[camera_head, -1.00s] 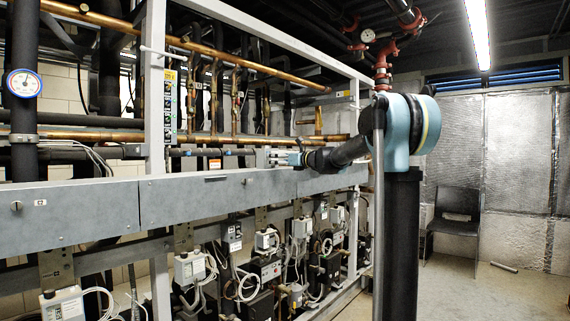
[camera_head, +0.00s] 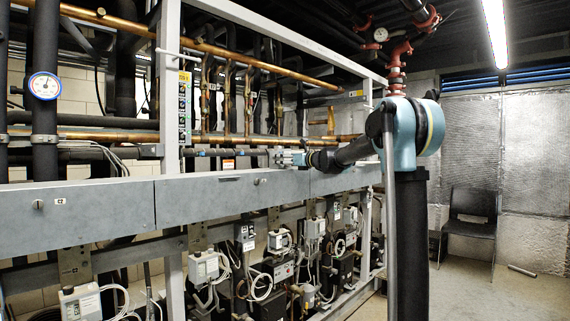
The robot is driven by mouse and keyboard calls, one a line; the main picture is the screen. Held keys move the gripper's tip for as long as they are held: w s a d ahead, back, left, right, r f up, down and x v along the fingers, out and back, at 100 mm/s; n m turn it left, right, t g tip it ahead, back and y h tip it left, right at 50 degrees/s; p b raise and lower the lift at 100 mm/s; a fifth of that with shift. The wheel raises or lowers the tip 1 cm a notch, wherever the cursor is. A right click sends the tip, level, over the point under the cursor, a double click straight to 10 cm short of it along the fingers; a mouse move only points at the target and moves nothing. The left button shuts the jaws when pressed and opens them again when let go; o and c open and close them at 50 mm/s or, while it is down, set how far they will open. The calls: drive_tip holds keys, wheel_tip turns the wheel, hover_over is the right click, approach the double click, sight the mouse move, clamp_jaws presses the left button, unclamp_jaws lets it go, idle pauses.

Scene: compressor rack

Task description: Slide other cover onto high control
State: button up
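Several pale grey control boxes hang below the long grey rail. The nearest box (camera_head: 80,302) is at the bottom left, another box (camera_head: 204,267) is to its right, and further boxes (camera_head: 280,240) (camera_head: 315,228) recede along the rack. I cannot tell which is the high control. No loose cover can be made out. My gripper (camera_head: 280,157) is at the end of my arm, pointing left, just above the rail's top edge in the picture and higher than the boxes. It is small here, and its finger opening and any held item cannot be told.
The grey rail (camera_head: 95,212) runs across the rack front, with a white upright post (camera_head: 170,85) crossing it. Copper pipes (camera_head: 245,62) and black pipes fill the upper rack. A black chair (camera_head: 470,220) stands by the back wall. The floor (camera_head: 480,290) at right is mostly clear.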

sight(285, 152)
drive_tip(key=shift+r, duration=0.1)
drive_tip(key=shift+r, duration=1.45)
drive_tip(key=v, duration=1.2)
drive_tip(key=shift+f, duration=0.1)
